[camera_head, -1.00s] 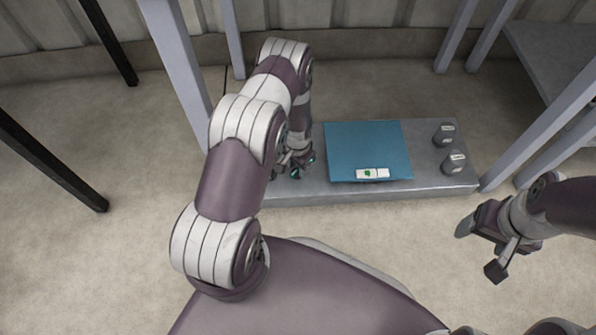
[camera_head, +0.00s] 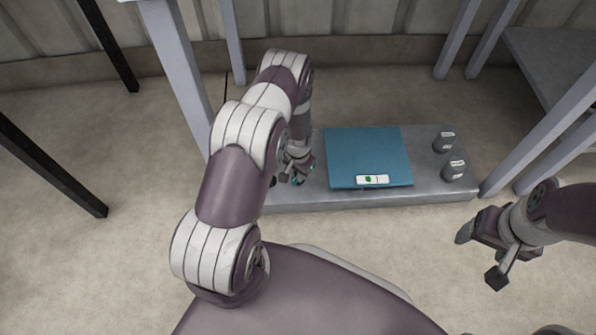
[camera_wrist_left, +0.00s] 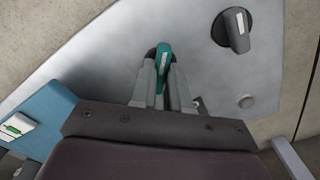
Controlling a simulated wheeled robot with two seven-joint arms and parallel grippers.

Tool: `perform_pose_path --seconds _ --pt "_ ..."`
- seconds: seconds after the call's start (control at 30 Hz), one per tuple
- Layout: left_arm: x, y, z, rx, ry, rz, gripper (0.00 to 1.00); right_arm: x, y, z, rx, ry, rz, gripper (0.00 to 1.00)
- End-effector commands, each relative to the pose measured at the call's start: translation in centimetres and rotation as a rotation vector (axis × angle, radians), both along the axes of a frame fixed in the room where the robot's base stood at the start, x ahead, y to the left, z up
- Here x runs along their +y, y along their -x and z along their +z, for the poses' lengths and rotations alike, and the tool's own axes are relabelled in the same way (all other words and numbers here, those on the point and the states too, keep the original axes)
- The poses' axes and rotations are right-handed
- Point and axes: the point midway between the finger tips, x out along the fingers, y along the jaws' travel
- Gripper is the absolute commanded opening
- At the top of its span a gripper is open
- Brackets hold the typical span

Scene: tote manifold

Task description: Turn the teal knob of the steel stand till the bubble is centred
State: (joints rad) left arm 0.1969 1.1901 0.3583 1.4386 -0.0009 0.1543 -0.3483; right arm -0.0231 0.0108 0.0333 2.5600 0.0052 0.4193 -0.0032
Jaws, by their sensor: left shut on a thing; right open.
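The steel stand (camera_head: 430,190) is a low grey slab on the floor. A blue plate (camera_head: 368,150) lies on it, with a white bubble level (camera_head: 384,179) at its front edge. The level's green patch sits left of the strip's middle; the exact bubble position is too small to tell. My left gripper (camera_head: 296,180) is low at the stand's left end. In the left wrist view its fingers are shut on the teal knob (camera_wrist_left: 163,57), whose lower part they hide. My right gripper (camera_head: 477,252) is open and empty, off the stand's front right.
Two dark grey knobs (camera_head: 454,170) with white labels stand at the stand's right end. One dark knob (camera_wrist_left: 237,31) also shows in the left wrist view. Grey posts (camera_head: 178,75) rise behind and beside the stand. Bare floor lies in front.

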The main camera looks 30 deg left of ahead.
Motion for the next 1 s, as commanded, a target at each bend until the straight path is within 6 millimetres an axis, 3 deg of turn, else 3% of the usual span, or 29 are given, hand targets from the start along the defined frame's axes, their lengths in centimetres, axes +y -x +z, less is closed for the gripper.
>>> perform_pose_path --seconds 0.5,1.0 --pt "0.0 0.1 0.1 0.001 0.0 0.34 0.0 0.0 0.0 1.8 0.0 0.0 0.0 0.72" --pt "0.0 0.1 0.0 0.002 0.0 0.45 0.0 0.0 0.0 2.0 0.0 0.0 0.0 0.72"
